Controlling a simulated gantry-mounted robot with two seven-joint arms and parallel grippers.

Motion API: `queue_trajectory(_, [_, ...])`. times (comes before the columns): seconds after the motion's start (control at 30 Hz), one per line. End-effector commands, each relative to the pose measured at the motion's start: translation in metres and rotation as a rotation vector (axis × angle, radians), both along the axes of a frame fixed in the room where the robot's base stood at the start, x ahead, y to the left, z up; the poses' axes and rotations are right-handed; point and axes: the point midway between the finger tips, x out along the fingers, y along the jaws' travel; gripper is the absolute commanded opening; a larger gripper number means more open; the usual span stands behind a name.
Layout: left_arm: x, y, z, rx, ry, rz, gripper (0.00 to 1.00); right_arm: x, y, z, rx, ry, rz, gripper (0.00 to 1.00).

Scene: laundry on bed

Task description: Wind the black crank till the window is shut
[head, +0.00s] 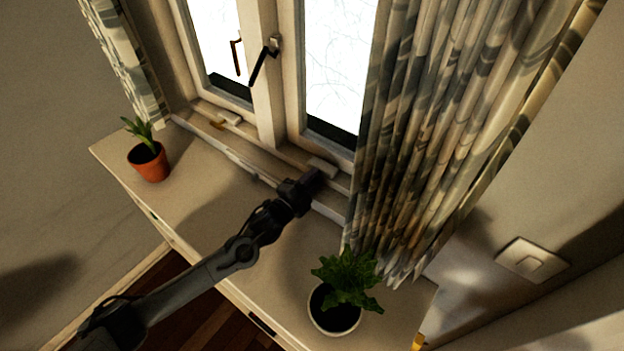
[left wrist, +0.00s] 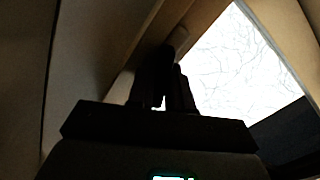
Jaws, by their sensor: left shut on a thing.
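My left gripper (head: 314,180) is at the sill, at the foot of the right window sash (head: 337,70). It is shut on the black crank, which is mostly hidden by the dark fingers and deep shadow. A pale crank housing (head: 322,166) shows just beyond the fingertips. In the left wrist view the fingers (left wrist: 165,85) point up towards a pale end piece (left wrist: 178,40), beside the bright pane. I cannot tell how far the sash stands open. My right gripper is not in view.
A black window handle (head: 264,64) hangs on the middle post. Another pale fitting (head: 229,117) sits on the sill at left. A green plant in a white pot (head: 335,312) stands near my forearm. An orange pot (head: 149,163) stands at left. A patterned curtain (head: 420,130) hangs close at right.

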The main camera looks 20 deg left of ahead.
Motion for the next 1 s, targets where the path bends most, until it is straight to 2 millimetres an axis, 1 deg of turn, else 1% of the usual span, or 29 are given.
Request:
queue_trajectory(0.17, [-0.0001,0.0003,0.0,0.03,-0.008,0.001,0.0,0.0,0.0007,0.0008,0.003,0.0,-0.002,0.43])
queue_trajectory(0.27, [0.0,0.0004,0.0003,0.112,-0.033,0.001,0.0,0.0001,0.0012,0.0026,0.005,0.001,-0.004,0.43])
queue_trajectory(0.43, [0.0,-0.0001,-0.0004,0.304,-0.09,0.0,0.0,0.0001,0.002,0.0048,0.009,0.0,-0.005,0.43])
queue_trajectory(0.57, [0.0001,0.0002,-0.001,0.401,-0.118,0.0,0.0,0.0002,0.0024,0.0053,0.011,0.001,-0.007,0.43])
queue_trajectory(0.67, [0.0,0.0003,-0.0012,0.429,-0.127,0.001,0.0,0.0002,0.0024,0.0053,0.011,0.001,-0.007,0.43])
queue_trajectory(0.9, [0.0,0.0004,-0.0014,0.43,-0.128,0.001,0.0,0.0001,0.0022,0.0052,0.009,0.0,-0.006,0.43])
queue_trajectory(0.93, [0.0,0.0004,-0.0014,0.43,-0.127,0.001,0.21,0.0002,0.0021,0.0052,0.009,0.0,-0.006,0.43])
queue_trajectory(1.0, [0.0,0.0004,-0.0014,0.43,-0.127,0.001,0.32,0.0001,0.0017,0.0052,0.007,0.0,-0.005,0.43])
